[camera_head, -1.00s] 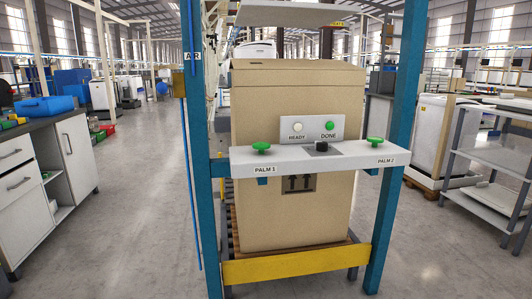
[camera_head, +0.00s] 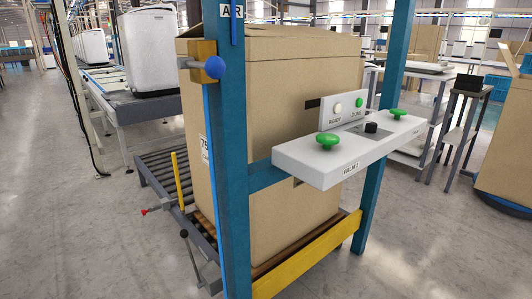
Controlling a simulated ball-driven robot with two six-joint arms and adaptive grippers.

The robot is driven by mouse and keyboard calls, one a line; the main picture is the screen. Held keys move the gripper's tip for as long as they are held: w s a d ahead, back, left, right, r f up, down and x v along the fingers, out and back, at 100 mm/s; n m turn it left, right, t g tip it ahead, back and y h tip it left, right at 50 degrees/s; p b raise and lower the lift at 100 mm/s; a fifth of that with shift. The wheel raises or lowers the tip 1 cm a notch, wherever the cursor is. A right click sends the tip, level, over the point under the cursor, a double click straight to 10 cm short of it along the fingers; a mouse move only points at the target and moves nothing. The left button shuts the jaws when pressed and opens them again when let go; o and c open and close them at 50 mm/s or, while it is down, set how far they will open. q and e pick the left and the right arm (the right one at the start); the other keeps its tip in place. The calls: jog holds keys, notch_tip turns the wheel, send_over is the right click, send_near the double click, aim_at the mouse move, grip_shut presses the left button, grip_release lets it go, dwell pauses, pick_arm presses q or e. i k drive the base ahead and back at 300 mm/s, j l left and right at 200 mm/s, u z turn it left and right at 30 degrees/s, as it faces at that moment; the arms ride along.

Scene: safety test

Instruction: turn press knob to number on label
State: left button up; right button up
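A small black knob (camera_head: 371,128) sits on a dark plate in the middle of the white control shelf (camera_head: 312,165), between two green palm buttons. The near green button (camera_head: 328,139) is at the left end of the shelf and the far green button (camera_head: 397,113) at the right. The knob's setting is too small to read. A white label (camera_head: 204,148) is on the left side of the large cardboard box (camera_head: 275,80); it appears to start with "75", and the blue post hides part of it. Neither of my grippers is in view.
Blue posts (camera_head: 227,120) and a yellow crossbar (camera_head: 308,255) frame the box. A roller conveyor (camera_head: 160,172) runs behind. Floor (camera_head: 80,220) is clear at left.

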aim_at(368, 127)
jog(key=j, duration=1.4)
